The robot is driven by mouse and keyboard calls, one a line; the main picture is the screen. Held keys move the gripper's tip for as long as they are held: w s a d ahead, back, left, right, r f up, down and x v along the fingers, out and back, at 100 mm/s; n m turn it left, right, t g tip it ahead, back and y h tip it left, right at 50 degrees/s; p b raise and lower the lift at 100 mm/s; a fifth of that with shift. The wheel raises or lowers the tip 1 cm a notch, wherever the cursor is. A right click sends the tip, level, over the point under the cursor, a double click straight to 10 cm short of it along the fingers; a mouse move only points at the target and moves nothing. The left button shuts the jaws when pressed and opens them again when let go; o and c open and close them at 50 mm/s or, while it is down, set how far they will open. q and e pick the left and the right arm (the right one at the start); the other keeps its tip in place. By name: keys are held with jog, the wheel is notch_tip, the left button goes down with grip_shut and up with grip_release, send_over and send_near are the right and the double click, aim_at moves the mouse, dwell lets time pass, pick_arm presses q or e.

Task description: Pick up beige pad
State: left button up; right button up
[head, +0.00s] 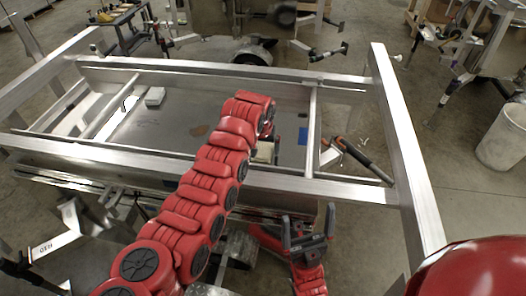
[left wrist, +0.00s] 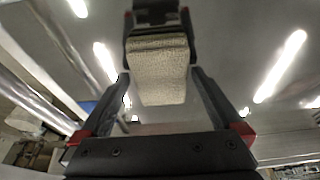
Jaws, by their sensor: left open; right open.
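The beige pad (head: 265,152) shows in the head view inside the aluminium trailer frame, just behind the near rail and partly hidden by my left arm. In the left wrist view the pad (left wrist: 160,75) is a pale, textured block in the upper middle. My left gripper (left wrist: 160,88) is open, with one finger on each side of the pad; I cannot tell whether they touch it. In the head view the left gripper is mostly hidden behind its red arm. My right gripper (head: 308,218) is open and empty, in front of the near rail with its fingers upward.
A small white block (head: 155,97) lies on the trailer's metal floor at the left. The near rail (head: 330,188) and right rail (head: 405,140) bound the space. Dark tools with orange parts (head: 358,160) lie near the right crossbar. A grey bin (head: 502,138) stands at far right.

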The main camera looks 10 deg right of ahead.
pick_arm(q)
jog(key=shift+f+b, duration=0.2)
jog(key=shift+b, duration=0.1)
jog(key=shift+c, duration=0.3)
jog(key=c, duration=1.1)
jog(key=shift+r, duration=0.1)
